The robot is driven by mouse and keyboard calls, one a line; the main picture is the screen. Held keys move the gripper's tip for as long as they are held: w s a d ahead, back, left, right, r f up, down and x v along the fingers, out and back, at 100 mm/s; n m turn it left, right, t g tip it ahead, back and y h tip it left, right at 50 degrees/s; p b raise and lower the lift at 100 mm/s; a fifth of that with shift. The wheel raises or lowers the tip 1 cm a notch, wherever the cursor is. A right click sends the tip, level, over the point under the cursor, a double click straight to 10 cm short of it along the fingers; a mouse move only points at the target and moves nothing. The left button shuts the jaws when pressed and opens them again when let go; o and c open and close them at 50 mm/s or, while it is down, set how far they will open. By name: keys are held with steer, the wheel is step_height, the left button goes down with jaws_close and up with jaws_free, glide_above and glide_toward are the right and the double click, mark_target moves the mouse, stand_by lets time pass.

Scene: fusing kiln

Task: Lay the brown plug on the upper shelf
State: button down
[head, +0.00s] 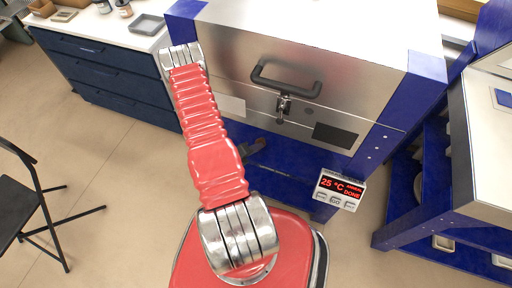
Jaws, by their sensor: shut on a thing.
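My gripper (250,149) shows only in part in the head view, as small dark parts beside my red arm, in front of the kiln's blue base. The rest of it is hidden behind the arm. A small brown piece at its tip, which looks like the brown plug (261,142), is held in the shut jaws. A blue rack (437,140) with shelf levels stands at the right, well apart from the gripper. Its shelves are partly hidden under a pale top, and I cannot tell which is the upper shelf.
The steel kiln (235,57) is closed, with a dark handle (287,84) and latch. Its controller (340,190) reads 25 °C and DONE. Blue drawers (110,75) with a grey tray (147,24) on top stand left. A black chair (25,205) stands lower left. Floor is clear between.

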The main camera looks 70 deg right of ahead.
steer(key=c, duration=1.6)
jaws_free()
steer(key=shift+v, duration=6.9)
